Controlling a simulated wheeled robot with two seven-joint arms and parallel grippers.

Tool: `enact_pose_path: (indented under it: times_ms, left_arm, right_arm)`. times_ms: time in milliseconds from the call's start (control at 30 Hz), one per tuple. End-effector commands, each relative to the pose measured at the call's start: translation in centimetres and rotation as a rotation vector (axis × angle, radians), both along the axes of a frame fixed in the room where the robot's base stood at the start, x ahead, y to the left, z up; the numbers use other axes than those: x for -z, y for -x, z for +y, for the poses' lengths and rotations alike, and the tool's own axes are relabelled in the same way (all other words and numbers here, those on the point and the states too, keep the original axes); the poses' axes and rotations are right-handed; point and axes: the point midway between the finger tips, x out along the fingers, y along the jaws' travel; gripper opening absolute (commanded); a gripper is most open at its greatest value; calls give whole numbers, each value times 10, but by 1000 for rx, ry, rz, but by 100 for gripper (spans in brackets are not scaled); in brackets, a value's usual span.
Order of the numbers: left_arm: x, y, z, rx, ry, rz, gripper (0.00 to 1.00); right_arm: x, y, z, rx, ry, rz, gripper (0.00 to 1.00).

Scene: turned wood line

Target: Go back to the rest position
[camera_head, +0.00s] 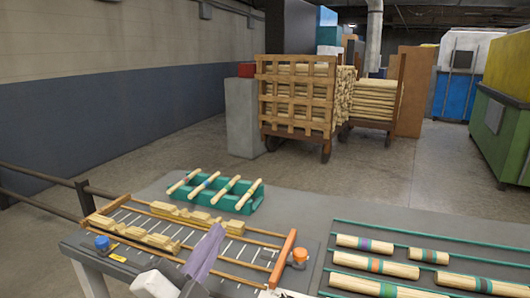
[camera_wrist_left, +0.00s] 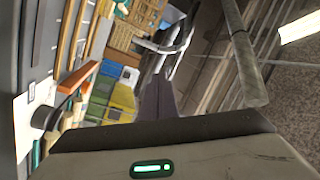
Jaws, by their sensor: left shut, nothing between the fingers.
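My left gripper (camera_head: 214,234) is at the bottom of the head view, with its greyish-purple fingers closed together and pointing up and away. They show in front of the slatted conveyor (camera_head: 130,222); nothing is held between them. The white wrist body shows at the bottom edge. In the left wrist view the closed fingers (camera_wrist_left: 160,98) stand in the middle, with nothing in them. My right gripper does not show.
A teal rack (camera_head: 246,208) holds several banded wooden sticks behind the conveyor. Several turned wooden pieces (camera_head: 365,244) lie between green rails at the right. An orange bar (camera_head: 283,257) crosses the conveyor's end. Bare grey table (camera_head: 300,215) lies between. A loaded wooden cart (camera_head: 297,100) stands beyond.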

Motion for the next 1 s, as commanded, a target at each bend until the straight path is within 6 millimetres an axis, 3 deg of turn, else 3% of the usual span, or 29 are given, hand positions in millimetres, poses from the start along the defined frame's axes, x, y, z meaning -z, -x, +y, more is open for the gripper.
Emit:
enact_pose_path:
  times_ms: [33, 133, 200, 300, 400, 600, 867, 1000]
  left_arm:
    - [34, 6, 20, -54, 70, 137, 0]
    - [99, 28, 54, -163, 195, 398, 0]
    - [143, 52, 74, -239, 273, 573, 0]
    - [195, 95, 95, -338, 363, 799, 0]
    - [230, 136, 108, -416, 424, 969, 0]
    - [270, 203, 121, -532, 499, 1210, 0]
    - [296, 282, 128, -656, 557, 1457, 0]
    - [315, 266, 119, -607, 579, 1413, 0]
  right_arm:
    - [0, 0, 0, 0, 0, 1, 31]
    - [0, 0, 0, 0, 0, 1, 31]
    - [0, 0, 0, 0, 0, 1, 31]
    - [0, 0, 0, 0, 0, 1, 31]
    - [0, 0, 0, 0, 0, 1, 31]
    - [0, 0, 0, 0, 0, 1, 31]
    - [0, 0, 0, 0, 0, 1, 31]
    - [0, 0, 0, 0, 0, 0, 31]
